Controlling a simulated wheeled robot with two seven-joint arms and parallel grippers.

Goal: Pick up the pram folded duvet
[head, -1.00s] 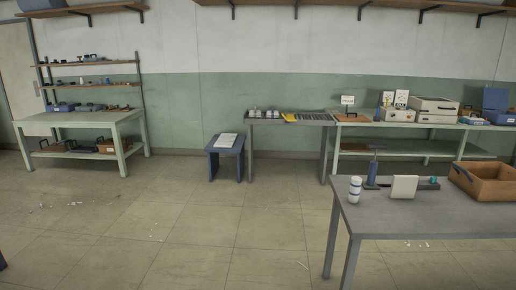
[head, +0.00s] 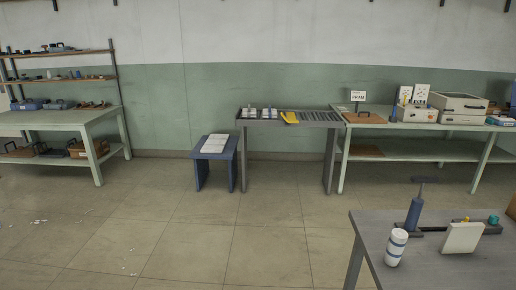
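No thing in the head view is clearly a folded duvet. A flat white item (head: 215,144) lies on top of a small blue stool (head: 216,172) left of the middle; it is too small to tell whether it is cloth or paper. Neither of my grippers is in view.
A grey table (head: 430,270) is close at the front right, bearing a white-blue cylinder (head: 396,247), a blue upright tool (head: 414,212) and a cream block (head: 462,238). Benches (head: 88,117) stand along the far wall. The tiled floor (head: 200,255) between is open, with small white scraps at left.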

